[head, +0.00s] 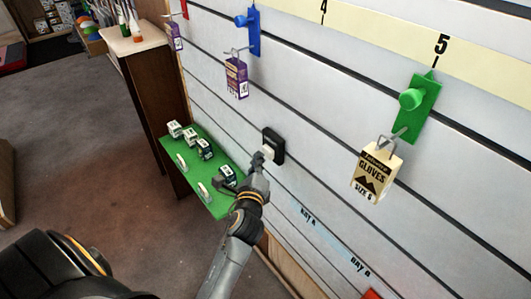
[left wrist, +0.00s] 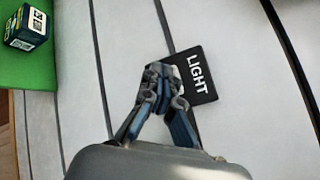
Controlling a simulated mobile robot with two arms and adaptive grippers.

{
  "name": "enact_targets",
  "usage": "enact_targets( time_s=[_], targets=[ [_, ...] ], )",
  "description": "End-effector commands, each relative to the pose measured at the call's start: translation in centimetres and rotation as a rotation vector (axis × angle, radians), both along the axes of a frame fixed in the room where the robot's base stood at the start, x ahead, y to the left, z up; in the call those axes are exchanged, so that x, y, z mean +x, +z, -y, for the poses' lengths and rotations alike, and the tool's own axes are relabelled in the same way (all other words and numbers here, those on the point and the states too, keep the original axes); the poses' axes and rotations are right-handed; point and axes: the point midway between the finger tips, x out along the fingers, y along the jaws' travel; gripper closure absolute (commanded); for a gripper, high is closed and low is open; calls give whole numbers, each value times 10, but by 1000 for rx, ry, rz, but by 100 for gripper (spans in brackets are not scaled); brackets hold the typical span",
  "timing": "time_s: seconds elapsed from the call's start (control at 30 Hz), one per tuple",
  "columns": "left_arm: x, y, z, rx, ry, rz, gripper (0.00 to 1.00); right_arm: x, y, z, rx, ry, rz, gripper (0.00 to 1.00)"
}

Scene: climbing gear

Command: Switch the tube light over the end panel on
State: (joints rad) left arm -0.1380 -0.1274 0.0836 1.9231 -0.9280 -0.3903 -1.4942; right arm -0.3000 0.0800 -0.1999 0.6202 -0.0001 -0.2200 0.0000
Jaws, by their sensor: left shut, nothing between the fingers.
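The light switch (head: 278,146) is a black plate with a white rocker, mounted on the white slatted wall in the middle of the head view. The left wrist view shows the same plate (left wrist: 203,84), lettered LIGHT. My left gripper (head: 258,160) is shut and empty, its tips right at the switch's rocker. In the left wrist view the closed fingertips (left wrist: 160,72) overlap the plate's edge and partly hide the white rocker. I cannot tell whether they touch it. The tube light is not in view. My right gripper is not in view.
A green shelf (head: 215,207) with several small boxes and clips sits left of the switch, close to my left arm. A tagged glove pack (head: 375,171) hangs from a green peg (head: 424,105) at right. A blue hook (head: 254,32) holds a purple pack (head: 237,79). Open carpet lies left.

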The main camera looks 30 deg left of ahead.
Motion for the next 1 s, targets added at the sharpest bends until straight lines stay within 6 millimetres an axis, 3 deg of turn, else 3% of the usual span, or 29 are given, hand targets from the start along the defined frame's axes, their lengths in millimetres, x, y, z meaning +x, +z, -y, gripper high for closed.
enact_targets(
  time_s=[0.17, 0.7, 1.0],
  targets=[
    [-5, 0, -2, 1, 1, -1, 100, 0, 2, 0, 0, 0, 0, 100],
    [-52, 0, -22, 2, 1, -1, 100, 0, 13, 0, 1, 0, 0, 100],
    [-55, 0, -23, 0, 1, 1, 100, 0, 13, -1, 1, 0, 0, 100]
  ],
)
